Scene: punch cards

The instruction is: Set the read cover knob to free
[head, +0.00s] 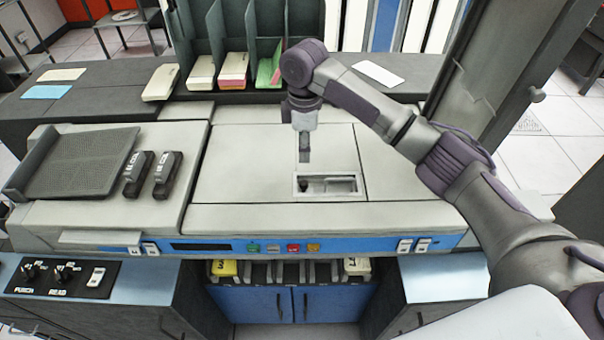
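A dark control panel (58,277) at the lower left carries black knobs. Two knobs sit above the label READ (66,271), and more sit above the label PUNCH (33,270). The settings the knobs point to are too small to read, and I cannot tell which is the read cover knob. My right gripper (305,153) points down over the pale machine top, just behind a rectangular recess (328,186). It is well to the right of the panel. Its fingers show as one narrow shape, so I cannot tell whether they are apart. My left gripper is out of view.
A dark sloped tray (72,166) and two black blocks (152,174) stand on the machine's left part. A blue strip with coloured buttons (292,247) runs along the front. Upright dark dividers (252,45) with card stacks stand behind. Space above the panel is clear.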

